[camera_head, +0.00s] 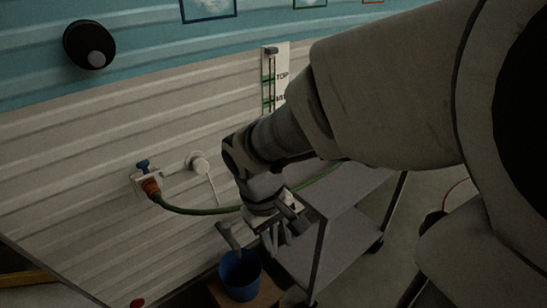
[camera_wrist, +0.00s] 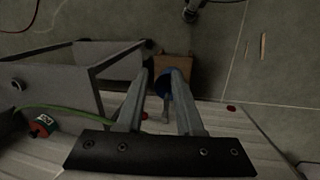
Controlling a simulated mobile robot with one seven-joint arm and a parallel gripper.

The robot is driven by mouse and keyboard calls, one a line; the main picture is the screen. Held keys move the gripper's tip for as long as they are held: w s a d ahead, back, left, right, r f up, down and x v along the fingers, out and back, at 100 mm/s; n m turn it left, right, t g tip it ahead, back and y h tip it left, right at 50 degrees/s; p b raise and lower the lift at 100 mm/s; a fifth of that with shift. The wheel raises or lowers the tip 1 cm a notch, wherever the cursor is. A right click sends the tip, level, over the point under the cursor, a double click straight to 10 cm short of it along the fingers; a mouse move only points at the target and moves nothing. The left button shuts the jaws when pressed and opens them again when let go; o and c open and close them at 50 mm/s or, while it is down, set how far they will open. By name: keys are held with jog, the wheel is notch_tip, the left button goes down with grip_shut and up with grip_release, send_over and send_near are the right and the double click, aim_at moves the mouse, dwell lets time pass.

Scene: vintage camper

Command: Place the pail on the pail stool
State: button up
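The blue pail (camera_head: 238,277) appears at the low brown wooden stool (camera_head: 268,293), near the foot of the wall. It overlaps the stool's top in the picture, and its contact with the stool is hidden. A grey stick-like piece (camera_head: 228,236) rises from the pail, leaning toward the wall. My gripper (camera_head: 274,243) is above the pail, slightly to the right, pointing down. In the wrist view my gripper (camera_wrist: 163,75) has its fingers apart with nothing clamped. The pail (camera_wrist: 165,86) shows between and beyond them, partly hidden by the right finger, at the stool's (camera_wrist: 174,66) near edge.
A grey cart (camera_head: 330,235) stands right of the stool, close to my gripper. A green hose (camera_head: 195,211) runs from an orange wall connector (camera_head: 151,187) behind my gripper toward the cart. The ribbed wall (camera_head: 80,190) is close at left. Open floor (camera_wrist: 225,50) lies beyond the stool.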

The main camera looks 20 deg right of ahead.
jog(key=s+r+m+t+y, duration=0.1)
jog(key=s+r+t, duration=0.1)
jog(key=r, duration=0.4)
jog(key=s+r+m+t+y, duration=0.1)
jog(key=s+r+t, duration=0.1)
jog(key=r, duration=0.3)
jog(key=shift+s+a+r+m+t, duration=0.2)
jog(key=shift+a+r+m+t, duration=0.2)
jog(key=shift+t, duration=0.4)
notch_tip(320, 180, up, 22)
jog(key=p, duration=2.2)
jog(key=shift+r+p, duration=0.25)
jog(key=shift+p, duration=0.05)
